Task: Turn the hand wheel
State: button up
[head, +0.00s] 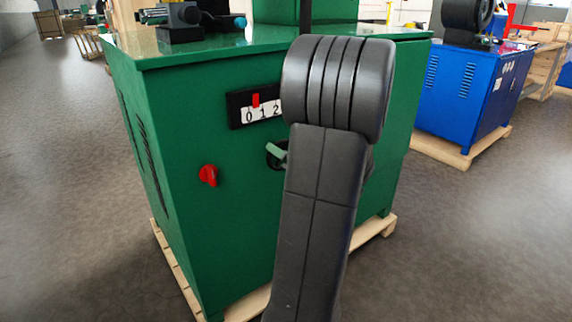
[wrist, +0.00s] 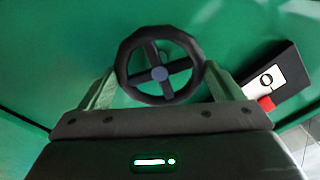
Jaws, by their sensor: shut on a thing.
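The hand wheel (wrist: 159,72) is a black ring with crossed spokes and a grey hub on the green cabinet's front, in the wrist view. My gripper (wrist: 160,80) has its pale green fingers on the left and right of the rim, shut on the wheel. In the head view a pale finger of my gripper (head: 277,152) shows beside my arm, which hides most of the wheel. A black scale plate (head: 239,110) above the wheel reads 0, 1, 2, with its red pointer (head: 256,100) between 0 and 1. More of the scale is hidden.
The green cabinet (head: 180,100) stands on a wooden pallet (head: 245,306). A red knob (head: 208,175) is on its front, left of the wheel. A blue cabinet (head: 455,100) stands at the right.

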jog(key=shift+s+a+f+m+p, duration=0.15)
jog(key=shift+m+p, duration=2.95)
jog(key=shift+m, duration=4.4)
jog(key=shift+w+d+f+m+p, duration=0.1)
jog(key=shift+m+p, duration=3)
jog(key=shift+m, duration=4.4)
jog(key=o, duration=0.8)
jog(key=shift+s, duration=0.1)
